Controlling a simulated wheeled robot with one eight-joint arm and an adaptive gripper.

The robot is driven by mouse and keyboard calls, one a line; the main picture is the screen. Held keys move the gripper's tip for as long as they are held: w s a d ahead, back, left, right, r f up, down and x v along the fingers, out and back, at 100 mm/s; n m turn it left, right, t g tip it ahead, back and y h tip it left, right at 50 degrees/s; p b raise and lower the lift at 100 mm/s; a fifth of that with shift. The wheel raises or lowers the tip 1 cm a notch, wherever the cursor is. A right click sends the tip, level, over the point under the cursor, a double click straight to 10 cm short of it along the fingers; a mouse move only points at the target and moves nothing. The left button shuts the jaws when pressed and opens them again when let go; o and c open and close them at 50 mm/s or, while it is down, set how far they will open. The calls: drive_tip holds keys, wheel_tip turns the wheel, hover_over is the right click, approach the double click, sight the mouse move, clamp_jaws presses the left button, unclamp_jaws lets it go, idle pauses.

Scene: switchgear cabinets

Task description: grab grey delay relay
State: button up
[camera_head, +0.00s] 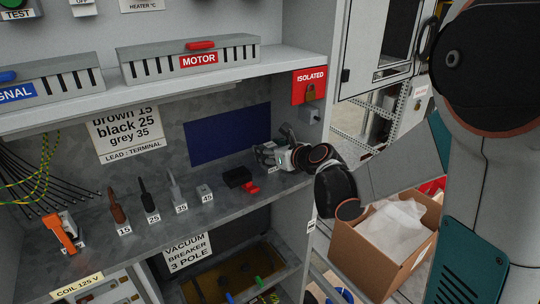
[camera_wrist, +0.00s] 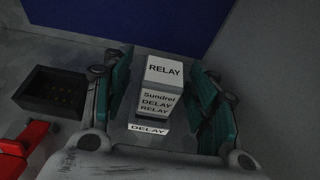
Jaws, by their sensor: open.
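The grey delay relay (camera_wrist: 158,85) is a small block with a white RELAY label on top and a Sundrel DELAY RELAY label on its front. It stands on the grey shelf behind a DELAY tag (camera_wrist: 148,128). In the wrist view my gripper (camera_wrist: 162,85) is open, with one teal-padded finger on each side of the relay. A gap shows between the relay and each finger. In the head view my gripper (camera_head: 272,155) is over the right end of the shelf and hides most of the relay.
A black open box (camera_head: 237,177) and a red part (camera_head: 251,187) lie just left of my gripper. A blue panel (camera_head: 228,136) is behind. The cabinet's side wall (camera_head: 309,118) stands close on the right. Several tagged tools (camera_head: 145,194) stand further left. The upper shelf (camera_head: 200,73) is overhead.

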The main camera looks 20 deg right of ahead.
drive_tip(key=c, duration=1.2)
drive_tip(key=shift+r, duration=0.15)
